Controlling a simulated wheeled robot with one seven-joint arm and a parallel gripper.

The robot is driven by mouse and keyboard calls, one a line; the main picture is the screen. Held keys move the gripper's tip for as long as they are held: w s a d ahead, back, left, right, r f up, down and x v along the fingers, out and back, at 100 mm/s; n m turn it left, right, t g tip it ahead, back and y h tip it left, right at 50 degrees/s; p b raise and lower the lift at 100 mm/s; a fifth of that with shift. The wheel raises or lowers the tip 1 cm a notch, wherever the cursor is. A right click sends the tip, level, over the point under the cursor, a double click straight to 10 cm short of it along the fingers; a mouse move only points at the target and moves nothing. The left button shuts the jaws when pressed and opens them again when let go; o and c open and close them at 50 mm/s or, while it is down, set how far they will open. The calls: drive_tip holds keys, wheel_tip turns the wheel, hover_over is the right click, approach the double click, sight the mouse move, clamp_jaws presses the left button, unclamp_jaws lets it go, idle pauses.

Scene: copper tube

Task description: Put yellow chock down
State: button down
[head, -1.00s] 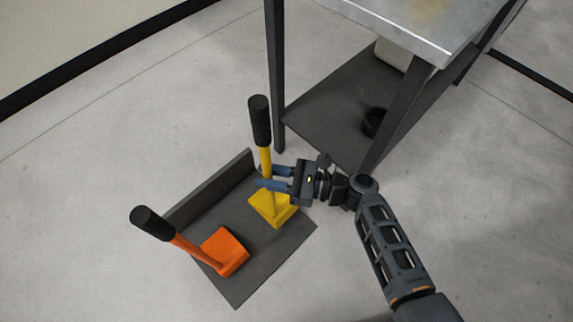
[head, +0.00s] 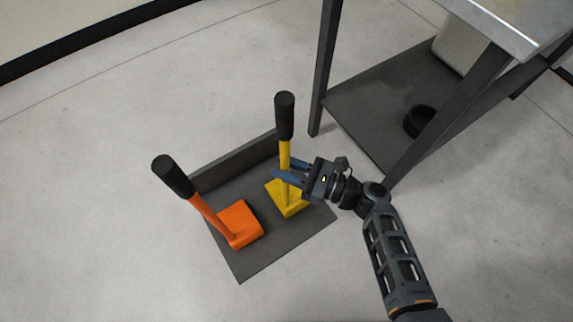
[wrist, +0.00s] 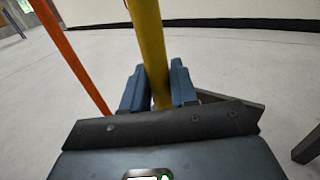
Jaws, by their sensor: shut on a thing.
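The yellow chock (head: 290,205) has a yellow block base and an upright yellow handle with a black grip on top. It stands at the right part of a dark grey tray (head: 255,266) on the floor, in the head view. I cannot tell whether its base touches the tray. My gripper (head: 283,169) is shut on the handle just above the base. In the wrist view the yellow handle (wrist: 150,45) runs up between the two blue fingers (wrist: 158,90). The underside of the base is hidden.
An orange chock (head: 238,222) with a tilted handle stands on the tray, left of the yellow one. The tray has a raised back wall (head: 235,163). A metal table with a lower shelf (head: 365,110) stands at the right. A black ring-like object (head: 419,121) lies on that shelf.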

drive_tip(key=shift+w+r, duration=0.1)
drive_tip(key=shift+r, duration=0.15)
drive_tip(key=c, duration=1.3)
unclamp_jaws()
drive_tip(key=shift+f, duration=0.3)
drive_tip(key=o, duration=0.4)
drive_tip(key=shift+r, duration=0.1)
drive_tip(key=shift+d, duration=0.15)
drive_tip(key=p+v, duration=0.3)
drive_tip(key=v, duration=0.9)
